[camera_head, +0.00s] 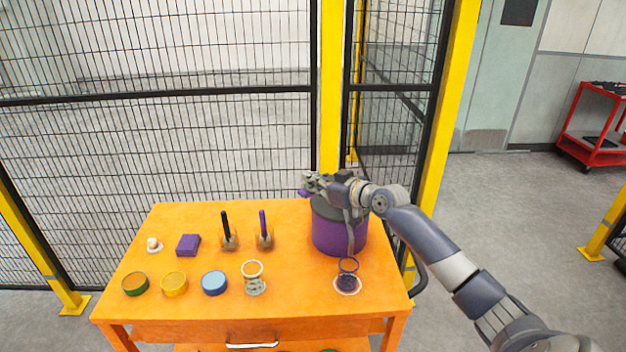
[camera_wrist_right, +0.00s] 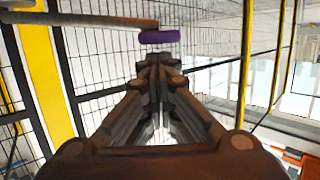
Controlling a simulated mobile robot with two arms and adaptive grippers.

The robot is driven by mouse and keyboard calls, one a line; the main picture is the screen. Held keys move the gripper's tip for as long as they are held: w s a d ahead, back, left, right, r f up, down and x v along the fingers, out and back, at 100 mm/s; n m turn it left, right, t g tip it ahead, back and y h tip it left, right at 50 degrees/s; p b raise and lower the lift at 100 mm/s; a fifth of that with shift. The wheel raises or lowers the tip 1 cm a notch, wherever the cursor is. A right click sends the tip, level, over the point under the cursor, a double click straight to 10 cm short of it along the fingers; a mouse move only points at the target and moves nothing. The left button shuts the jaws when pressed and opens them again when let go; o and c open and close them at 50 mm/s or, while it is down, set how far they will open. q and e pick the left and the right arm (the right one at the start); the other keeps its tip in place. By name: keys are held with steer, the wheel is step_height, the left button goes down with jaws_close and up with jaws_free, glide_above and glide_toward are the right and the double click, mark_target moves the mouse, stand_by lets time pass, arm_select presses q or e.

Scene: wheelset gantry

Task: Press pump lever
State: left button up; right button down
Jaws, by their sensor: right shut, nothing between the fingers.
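The pump is a large purple canister (camera_head: 338,236) with a grey top, standing at the back right of the orange table. My right gripper (camera_head: 314,183) is over its top, with the arm coming in from the right, and hides much of the upper part. A small purple end (camera_head: 304,192) shows just left of the fingertips. In the right wrist view a tan rod (camera_wrist_right: 90,20) with a purple piece (camera_wrist_right: 160,37) lies just beyond the shut, empty fingertips (camera_wrist_right: 158,60). I cannot tell whether they touch. My left gripper is not in view.
The orange table (camera_head: 310,270) holds an hourglass-like stand (camera_head: 253,278), a glass on a white saucer (camera_head: 347,284), two dark-handled tools, a purple block (camera_head: 188,245) and several round tins. A mesh fence with yellow posts (camera_head: 332,90) stands close behind the table.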

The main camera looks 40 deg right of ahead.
steer(key=shift+f, duration=0.25)
step_height(320, 180, down, 5)
steer(key=a+n+b, duration=0.2)
steer(key=b, duration=0.2)
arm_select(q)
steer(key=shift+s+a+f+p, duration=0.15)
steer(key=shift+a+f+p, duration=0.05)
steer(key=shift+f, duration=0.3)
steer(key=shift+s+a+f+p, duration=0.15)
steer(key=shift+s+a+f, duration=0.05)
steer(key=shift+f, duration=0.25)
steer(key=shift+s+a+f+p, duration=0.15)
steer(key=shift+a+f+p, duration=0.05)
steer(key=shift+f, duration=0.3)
arm_select(e)
steer(key=s+r, duration=0.6)
steer(key=s, duration=0.4)
steer(key=shift+r+h, duration=0.15)
steer(key=shift+h, duration=0.25)
steer(key=shift+s, duration=0.1)
